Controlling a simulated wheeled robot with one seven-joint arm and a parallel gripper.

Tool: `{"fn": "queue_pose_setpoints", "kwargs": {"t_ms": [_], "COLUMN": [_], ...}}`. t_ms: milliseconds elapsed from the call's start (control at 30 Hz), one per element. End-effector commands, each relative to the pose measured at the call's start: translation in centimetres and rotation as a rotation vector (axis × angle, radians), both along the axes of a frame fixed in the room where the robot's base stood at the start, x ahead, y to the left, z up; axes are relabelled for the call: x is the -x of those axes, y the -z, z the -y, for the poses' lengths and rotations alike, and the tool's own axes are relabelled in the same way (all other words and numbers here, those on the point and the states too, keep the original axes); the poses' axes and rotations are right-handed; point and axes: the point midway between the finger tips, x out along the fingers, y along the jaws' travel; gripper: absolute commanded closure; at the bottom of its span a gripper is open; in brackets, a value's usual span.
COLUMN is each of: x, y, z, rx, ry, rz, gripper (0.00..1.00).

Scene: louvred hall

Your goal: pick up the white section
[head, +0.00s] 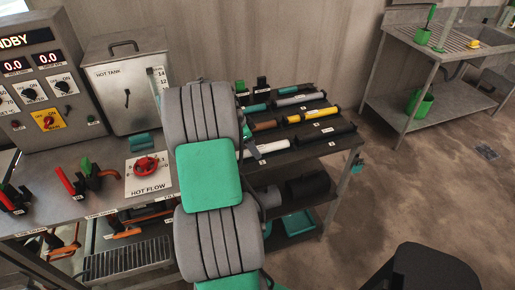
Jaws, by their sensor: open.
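The white section (273,147) is a short pale cylinder lying in the front row of the dark rack, just right of my arm. Its left end is close to my gripper and partly hidden. My gripper (249,143) shows only in part beyond the right edge of my grey and green arm, beside the left end of the white section. The gripper is open. Whether its fingers are around the section or only beside it, I cannot tell.
The rack (338,145) also holds a black section (325,134), a yellow one (305,116), a brown one (265,125) and grey ones. The hot tank (128,90) and red hot flow valve (146,165) stand left.

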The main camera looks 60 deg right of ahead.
Motion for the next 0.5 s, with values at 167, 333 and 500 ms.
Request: {"fn": "queue_pose_setpoints", "kwargs": {"t_ms": [167, 333, 500], "x": [0.38, 0.40, 0.39], "y": [1.31, 1.30, 1.27], "z": [0.34, 0.36, 0.36], "rx": [-0.001, 0.000, 0.000], "ry": [-0.001, -0.001, -0.002], "rz": [0.002, 0.001, 0.002], "gripper": [0.46, 0.48, 0.62]}}
